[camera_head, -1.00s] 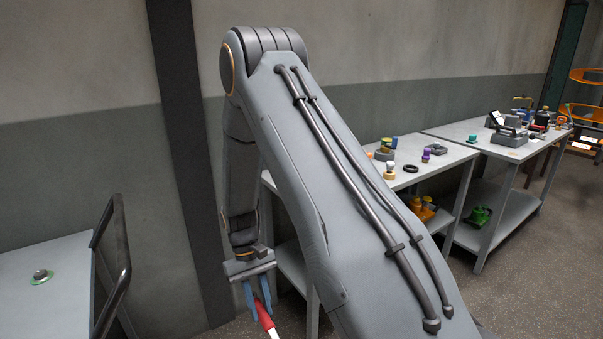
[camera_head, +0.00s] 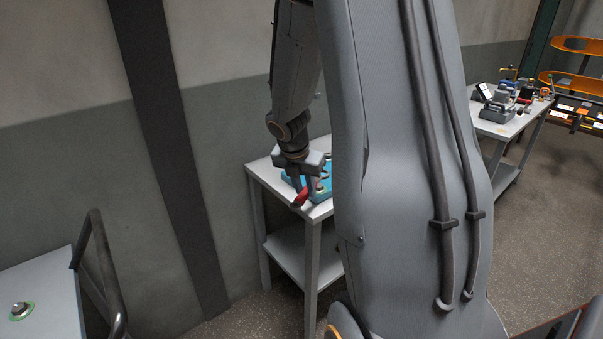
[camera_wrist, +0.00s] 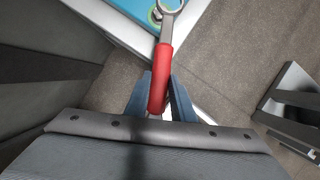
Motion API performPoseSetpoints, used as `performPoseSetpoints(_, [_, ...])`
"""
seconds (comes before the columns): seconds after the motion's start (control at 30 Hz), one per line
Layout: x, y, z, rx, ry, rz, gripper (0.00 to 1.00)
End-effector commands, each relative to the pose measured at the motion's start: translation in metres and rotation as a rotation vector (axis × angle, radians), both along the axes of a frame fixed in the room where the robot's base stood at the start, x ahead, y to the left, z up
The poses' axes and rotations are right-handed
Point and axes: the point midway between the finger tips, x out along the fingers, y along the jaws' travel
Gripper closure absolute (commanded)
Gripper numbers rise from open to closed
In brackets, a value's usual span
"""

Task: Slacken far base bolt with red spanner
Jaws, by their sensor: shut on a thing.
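My gripper (camera_head: 302,185) is shut on the red spanner (camera_head: 301,199), near the front corner of a grey bench. In the wrist view my gripper (camera_wrist: 160,92) has its blue fingers on both sides of the red handle of the spanner (camera_wrist: 162,68). The spanner's metal ring end points away from me, close to a green-ringed bolt (camera_wrist: 157,15) at the edge of a blue base (camera_wrist: 130,8). I cannot tell whether the ring is over a bolt or beside it. The blue base (camera_head: 289,180) also shows on the bench, partly hidden by my gripper and arm.
The grey bench (camera_head: 258,163) stands against the wall, its right part hidden by my arm. A second bench (camera_head: 487,125) with several tools is at the back right. A grey trolley (camera_head: 50,290) with a black handle and a green-ringed bolt is at the lower left. Open floor lies between.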

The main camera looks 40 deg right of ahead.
Motion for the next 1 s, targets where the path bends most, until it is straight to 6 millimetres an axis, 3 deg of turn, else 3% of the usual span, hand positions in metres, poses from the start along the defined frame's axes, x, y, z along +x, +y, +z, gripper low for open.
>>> performPoseSetpoints(0.2, [-0.005, -0.01, 0.013, 0.0, 0.001, 0.103, 1.0])
performPoseSetpoints(0.73, [-0.005, -0.008, 0.015, -0.004, -0.001, 0.126, 1.0])
performPoseSetpoints(1.0, [-0.003, -0.008, -0.01, -0.004, -0.001, 0.125, 1.0])
